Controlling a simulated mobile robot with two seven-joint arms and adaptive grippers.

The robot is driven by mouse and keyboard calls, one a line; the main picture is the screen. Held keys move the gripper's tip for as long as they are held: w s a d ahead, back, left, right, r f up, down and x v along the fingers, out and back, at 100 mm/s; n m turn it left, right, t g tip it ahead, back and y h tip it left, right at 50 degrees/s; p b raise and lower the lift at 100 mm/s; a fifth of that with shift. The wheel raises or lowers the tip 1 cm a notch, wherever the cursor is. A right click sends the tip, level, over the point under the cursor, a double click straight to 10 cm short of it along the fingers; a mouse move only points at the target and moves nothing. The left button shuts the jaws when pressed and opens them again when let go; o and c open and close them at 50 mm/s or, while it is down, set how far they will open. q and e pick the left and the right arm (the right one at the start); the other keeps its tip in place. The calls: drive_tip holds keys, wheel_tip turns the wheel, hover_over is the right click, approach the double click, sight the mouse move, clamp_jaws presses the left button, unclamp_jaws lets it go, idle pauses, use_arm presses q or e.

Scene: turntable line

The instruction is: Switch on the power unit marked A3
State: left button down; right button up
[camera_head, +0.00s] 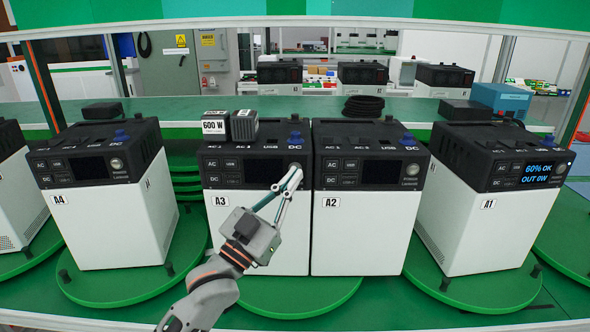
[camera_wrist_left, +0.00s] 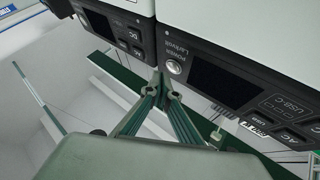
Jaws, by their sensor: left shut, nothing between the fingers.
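The power unit marked A3 (camera_head: 228,239) is a white box with a black top and front panel, standing on a green turntable. Its screen (camera_head: 257,172) is dark; it also shows dark in the left wrist view (camera_wrist_left: 222,82). My left gripper (camera_head: 293,180) is shut and empty, its fingertips in front of the right end of A3's panel, hiding most of the power button there. In the left wrist view the round silver power button (camera_wrist_left: 175,67) shows just beyond the fingertips (camera_wrist_left: 162,88); I cannot tell whether they touch. My right gripper is not in view.
Unit A2 (camera_head: 360,235) stands close against A3's right side. A4 (camera_head: 110,225) is at the left with a dark screen. A1 (camera_head: 480,230) is at the right with a lit screen reading "60% OK OUT 0W". A "600 W" block (camera_head: 215,126) sits on A3.

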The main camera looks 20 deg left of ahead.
use_arm(q)
drive_tip(key=shift+w, duration=0.15)
drive_tip(key=shift+w+a, duration=0.1)
drive_tip(key=shift+w, duration=0.15)
drive_tip(key=shift+w+a+p, duration=0.1)
drive_tip(key=shift+w+p, duration=0.25)
idle(0.7)
drive_tip(key=shift+s, duration=0.2)
drive_tip(key=shift+s+d+p, duration=0.2)
drive_tip(key=shift+s+p, duration=0.2)
drive_tip(key=shift+s, duration=0.15)
drive_tip(key=shift+s+d+p, duration=0.25)
drive_tip(key=shift+s+p, duration=0.05)
drive_tip(key=shift+s, duration=0.5)
drive_tip(key=shift+s+d+p, duration=0.2)
drive_tip(key=shift+s+p, duration=0.15)
drive_tip(key=shift+s, duration=0.5)
drive_tip(key=shift+s+d+p, duration=0.25)
drive_tip(key=shift+s+p, duration=0.05)
drive_tip(key=shift+s, duration=0.5)
